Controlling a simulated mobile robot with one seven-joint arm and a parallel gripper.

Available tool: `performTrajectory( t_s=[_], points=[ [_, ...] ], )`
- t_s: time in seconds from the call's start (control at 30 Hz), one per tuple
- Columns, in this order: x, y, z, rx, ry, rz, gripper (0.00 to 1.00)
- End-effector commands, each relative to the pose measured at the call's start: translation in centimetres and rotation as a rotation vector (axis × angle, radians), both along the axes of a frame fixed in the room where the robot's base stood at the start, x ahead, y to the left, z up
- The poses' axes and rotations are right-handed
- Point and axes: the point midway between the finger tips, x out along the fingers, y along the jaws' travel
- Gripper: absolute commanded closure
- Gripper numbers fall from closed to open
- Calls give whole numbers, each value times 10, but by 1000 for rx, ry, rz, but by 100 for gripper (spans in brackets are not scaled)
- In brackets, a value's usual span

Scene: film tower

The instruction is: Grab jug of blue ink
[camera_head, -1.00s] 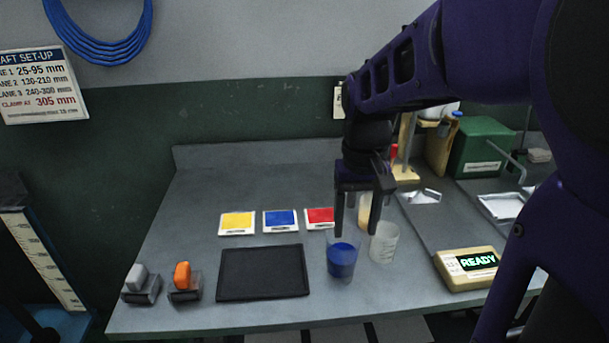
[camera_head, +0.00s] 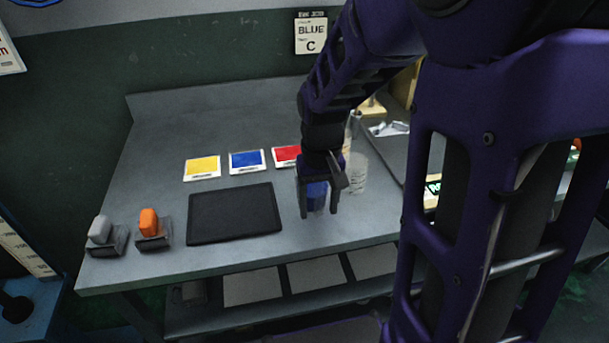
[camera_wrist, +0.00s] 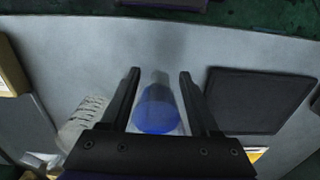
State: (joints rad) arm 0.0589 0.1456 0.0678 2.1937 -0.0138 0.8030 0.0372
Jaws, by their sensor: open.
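The jug of blue ink (camera_head: 316,195) stands on the grey bench, right of the black mat. In the wrist view the jug (camera_wrist: 157,110) is a clear cup with blue in it, lying between the two fingers with a gap on each side. My gripper (camera_head: 318,210) is open and points down, with its fingers on either side of the jug. It also shows in the wrist view (camera_wrist: 158,75). The gripper hides part of the jug in the head view.
A clear empty jug (camera_head: 355,172) stands close right of the gripper and shows in the wrist view (camera_wrist: 84,118). The black mat (camera_head: 235,213) lies left. Yellow (camera_head: 202,167), blue (camera_head: 247,161) and red (camera_head: 286,155) cards lie behind. Two stamp-like blocks (camera_head: 150,230) stand at left.

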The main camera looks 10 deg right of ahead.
Motion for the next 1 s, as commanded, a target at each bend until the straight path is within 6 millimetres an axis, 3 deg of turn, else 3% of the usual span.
performTrajectory(
  t_s=[0.2,0.53,1.0],
  points=[
    [0,0,0,0,0,0,39],
    [0,0,0,0,0,1,99],
    [0,0,0,0,-1,1,100]
  ],
)
